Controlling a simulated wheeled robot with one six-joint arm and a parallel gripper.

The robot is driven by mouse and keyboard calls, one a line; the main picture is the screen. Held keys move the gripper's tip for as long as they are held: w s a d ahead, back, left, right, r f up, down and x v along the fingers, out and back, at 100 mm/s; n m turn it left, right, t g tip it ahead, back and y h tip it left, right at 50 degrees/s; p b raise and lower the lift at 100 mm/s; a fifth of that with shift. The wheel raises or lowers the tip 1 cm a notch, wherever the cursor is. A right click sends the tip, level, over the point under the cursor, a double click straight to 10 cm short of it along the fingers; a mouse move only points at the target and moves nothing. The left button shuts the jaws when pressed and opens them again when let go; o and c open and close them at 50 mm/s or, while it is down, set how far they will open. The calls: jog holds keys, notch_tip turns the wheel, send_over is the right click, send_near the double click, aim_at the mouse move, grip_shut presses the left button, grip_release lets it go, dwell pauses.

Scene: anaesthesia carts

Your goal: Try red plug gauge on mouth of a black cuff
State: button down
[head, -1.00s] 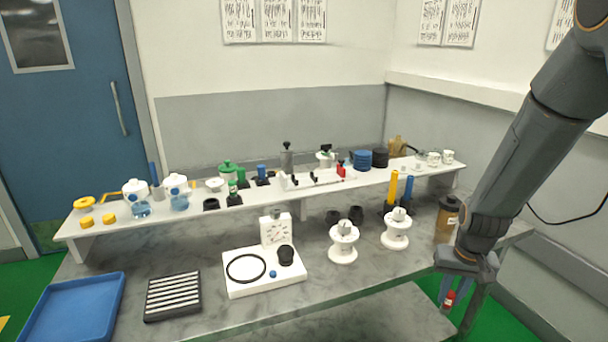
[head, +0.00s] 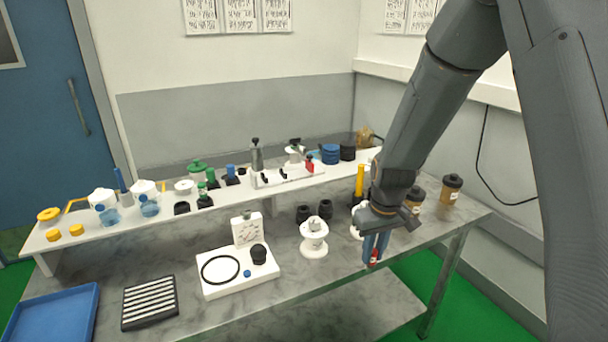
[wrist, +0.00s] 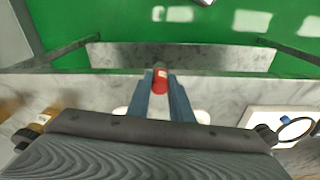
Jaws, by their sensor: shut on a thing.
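The red plug gauge (head: 375,262) is between the fingertips of my gripper (head: 375,254), which is shut on it. It hangs pointing down by the table's front right edge in the head view. In the wrist view the gauge's red body (wrist: 160,79) shows between the blue fingers (wrist: 159,90). Two black cuffs (head: 303,213) (head: 325,208) stand side by side on the table under the shelf, left of and behind my gripper. Another black cup-shaped piece (head: 259,255) stands on the white gauge board (head: 222,287), farther left.
A white stand (head: 314,243) is just left of my gripper; another is partly hidden behind it. Brown jars (head: 452,187) stand to the right. A black slatted block (head: 149,302) and blue tray (head: 55,318) lie at left. The raised shelf (head: 120,222) holds many parts.

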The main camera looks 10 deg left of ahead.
jog(key=s+a+r+n, duration=0.2)
jog(key=a+r+n, duration=0.1)
jog(key=a, duration=0.3)
jog(key=s+a+r+n, duration=0.3)
jog(key=a+n, duration=0.2)
jog(key=a, duration=0.2)
jog(key=s+a+r+n+g+y, duration=0.1)
jog(key=s+a+r+n, duration=0.2)
jog(key=a, duration=0.4)
jog(key=shift+s+a+r+n, duration=0.15)
jog(key=shift+r+n, duration=0.3)
jog(key=shift+n, duration=0.45)
